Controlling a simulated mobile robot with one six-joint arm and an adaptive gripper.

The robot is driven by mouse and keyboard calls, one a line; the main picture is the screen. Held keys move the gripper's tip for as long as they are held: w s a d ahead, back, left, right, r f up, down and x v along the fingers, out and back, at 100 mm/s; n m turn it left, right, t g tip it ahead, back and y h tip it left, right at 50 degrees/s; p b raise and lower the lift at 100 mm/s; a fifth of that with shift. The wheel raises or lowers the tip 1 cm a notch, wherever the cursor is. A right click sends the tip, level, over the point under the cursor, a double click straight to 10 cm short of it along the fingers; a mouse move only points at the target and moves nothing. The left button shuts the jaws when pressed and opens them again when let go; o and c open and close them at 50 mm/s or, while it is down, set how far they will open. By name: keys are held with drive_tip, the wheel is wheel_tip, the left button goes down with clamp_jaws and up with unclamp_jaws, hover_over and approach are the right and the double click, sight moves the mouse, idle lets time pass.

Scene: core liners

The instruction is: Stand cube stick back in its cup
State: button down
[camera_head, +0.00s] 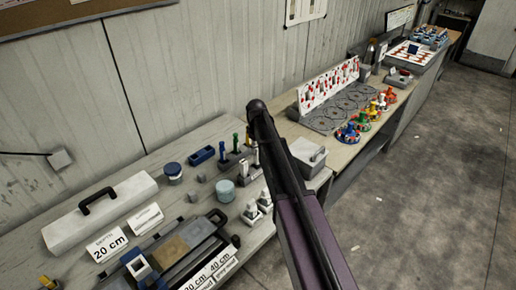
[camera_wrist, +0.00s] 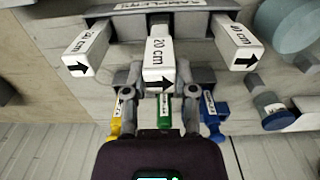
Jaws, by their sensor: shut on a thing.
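In the wrist view, a white square stick (camera_wrist: 159,62) marked 20 cm with a black arrow is between the fingers of my gripper (camera_wrist: 160,88). The gripper is shut on it, one grey finger at each side. The stick is in line with the middle of a grey holder (camera_wrist: 188,28); whether its far end is seated in a cup is hidden. Similar white sticks stand left (camera_wrist: 86,48) and right (camera_wrist: 237,41) of it. In the head view, my arm hides the gripper and much of the area around it.
Yellow (camera_wrist: 116,122), green (camera_wrist: 165,115) and blue (camera_wrist: 212,115) handled sticks are close by the gripper. Round containers (camera_wrist: 287,24) are at right. In the head view, a light-blue jar (camera_head: 226,191) and a white lidded box (camera_head: 307,157) flank my arm.

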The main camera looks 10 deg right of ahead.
drive_tip(key=shift+f+b, duration=0.75)
drive_tip(key=shift+f, duration=0.2)
drive_tip(key=shift+c, duration=1.7)
unclamp_jaws()
drive_tip(key=shift+r+p, duration=3.45)
drive_tip(key=shift+p, duration=0.05)
drive_tip(key=shift+s, duration=0.1)
